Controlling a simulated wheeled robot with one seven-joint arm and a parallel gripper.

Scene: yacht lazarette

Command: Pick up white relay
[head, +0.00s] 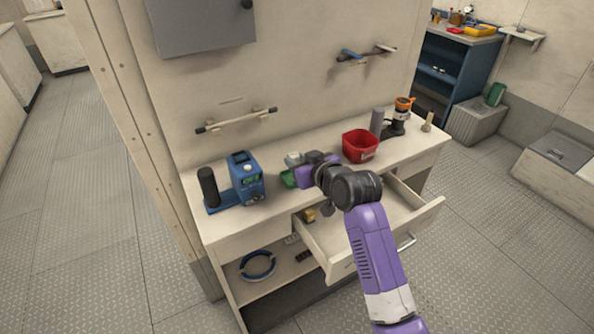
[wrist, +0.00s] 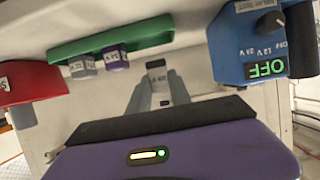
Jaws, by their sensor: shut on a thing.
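The white relay (wrist: 157,82) is a small pale block with a dark label, held between my fingertips in the wrist view. My gripper (wrist: 157,95) is shut on it. In the head view my gripper (head: 294,160) is over the worktop, between the blue power unit and the red bin, beside the green holder (head: 287,179). The holder (wrist: 110,46) also shows in the wrist view, with a grey relay (wrist: 82,67) and a purple relay (wrist: 116,60) on it. My wrist hides part of this area in the head view.
The blue power unit (head: 246,178) reads OFF. A red bin (head: 360,147) stands right of my gripper. An open drawer (head: 340,240) juts out below, with a small yellow item (head: 310,215) in it. A wall rail (head: 235,121) is behind.

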